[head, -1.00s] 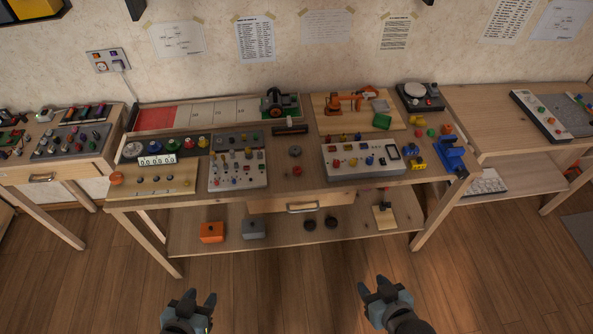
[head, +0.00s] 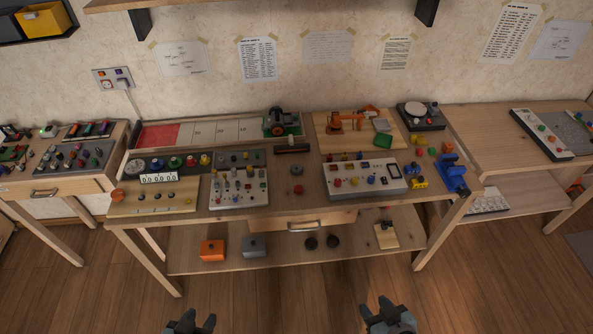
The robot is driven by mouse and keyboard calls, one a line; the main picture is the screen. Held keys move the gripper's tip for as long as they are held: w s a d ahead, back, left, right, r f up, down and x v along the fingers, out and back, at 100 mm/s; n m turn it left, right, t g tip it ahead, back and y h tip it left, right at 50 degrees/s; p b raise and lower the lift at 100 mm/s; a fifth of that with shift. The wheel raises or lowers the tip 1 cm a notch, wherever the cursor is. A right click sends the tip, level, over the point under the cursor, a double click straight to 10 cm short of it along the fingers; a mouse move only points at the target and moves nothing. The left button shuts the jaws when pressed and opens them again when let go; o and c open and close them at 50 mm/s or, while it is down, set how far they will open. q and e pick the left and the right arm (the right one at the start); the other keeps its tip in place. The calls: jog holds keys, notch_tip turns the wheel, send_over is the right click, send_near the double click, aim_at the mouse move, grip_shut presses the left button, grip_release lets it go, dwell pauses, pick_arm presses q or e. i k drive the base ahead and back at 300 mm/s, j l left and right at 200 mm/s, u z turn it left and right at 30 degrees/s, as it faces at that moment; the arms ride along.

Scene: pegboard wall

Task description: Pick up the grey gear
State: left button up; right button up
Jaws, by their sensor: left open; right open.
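A small dark grey round piece (head: 297,170), which looks like the grey gear, lies flat on the middle of the workbench (head: 320,202). Its teeth are too small to make out. A small red round piece (head: 298,190) lies just in front of it. My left gripper (head: 199,321) is open at the bottom edge of the picture, with only its tips showing. My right gripper (head: 375,306) is open at the bottom, right of centre. Both are empty, in front of the workbench and well apart from the grey piece.
A button panel (head: 239,200) stands left of the grey piece and a white control box (head: 365,190) stands right. A dark block (head: 292,150) lies behind. The bench has a drawer (head: 285,222) and a lower shelf holding an orange box (head: 212,250) and a grey box (head: 254,247).

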aim_at(298, 169)
jog(key=l+u, duration=0.1)
jog(key=u, duration=0.45)
jog(key=i+l+u, duration=0.4)
jog(key=l, duration=0.25)
jog(key=l+u, duration=0.2)
jog(key=i+l, duration=0.1)
jog(key=l, duration=0.75)
jog(key=i+l, duration=0.15)
jog(key=l, duration=0.25)
jog(key=u, duration=0.05)
